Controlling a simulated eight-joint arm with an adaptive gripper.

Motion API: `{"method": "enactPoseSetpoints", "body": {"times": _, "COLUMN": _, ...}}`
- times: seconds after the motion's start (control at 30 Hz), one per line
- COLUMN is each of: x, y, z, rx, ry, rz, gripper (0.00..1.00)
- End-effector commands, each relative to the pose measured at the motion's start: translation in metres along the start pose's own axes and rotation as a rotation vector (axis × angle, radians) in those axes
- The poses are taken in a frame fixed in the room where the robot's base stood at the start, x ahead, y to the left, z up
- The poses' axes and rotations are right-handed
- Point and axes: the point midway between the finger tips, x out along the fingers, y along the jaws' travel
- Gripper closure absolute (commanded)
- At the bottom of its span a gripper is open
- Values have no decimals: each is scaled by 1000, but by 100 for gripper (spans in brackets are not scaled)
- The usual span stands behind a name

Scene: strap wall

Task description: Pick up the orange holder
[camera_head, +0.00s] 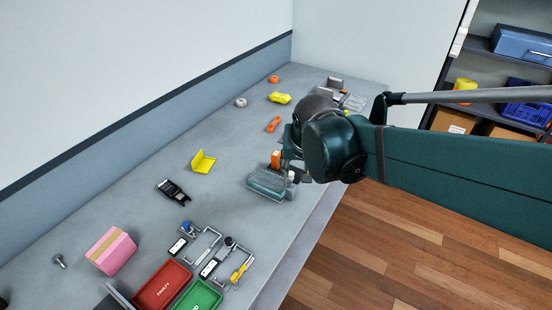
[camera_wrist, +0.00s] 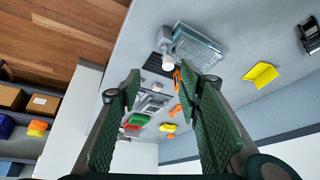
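An upright orange piece (camera_head: 276,158), which may be the orange holder, stands on the grey bench right behind a clear box. A flatter orange piece (camera_head: 273,124) lies farther back, so I cannot tell for certain which is the holder. In the wrist view an orange piece (camera_wrist: 177,78) shows near the tip of the right finger, partly hidden by it. My gripper (camera_wrist: 158,78) is open, with nothing seen held between its green fingers. In the head view my wrist and arm hide most of it.
The clear box (camera_head: 268,183) stands close to my gripper, also seen in the wrist view (camera_wrist: 197,46). A yellow angled piece (camera_head: 203,161) and a black device (camera_head: 173,191) lie to the left. Red (camera_head: 162,286) and green trays are at the near end. The bench middle is mostly clear.

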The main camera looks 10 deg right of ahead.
Motion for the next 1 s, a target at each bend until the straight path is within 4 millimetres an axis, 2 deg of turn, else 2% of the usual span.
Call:
{"method": "enactPoseSetpoints", "body": {"times": 0.03, "x": 0, "y": -4, "z": -9, "rx": 9, "ry": -5, "rz": 5, "gripper": 65}}
{"method": "enactPoseSetpoints", "body": {"times": 0.4, "x": 24, "y": -22, "z": -47, "rx": 96, "ry": -34, "rz": 51, "gripper": 65}}
{"method": "enactPoseSetpoints", "body": {"times": 1.0, "x": 78, "y": -54, "z": -95, "rx": 240, "ry": -65, "rz": 137, "gripper": 65}}
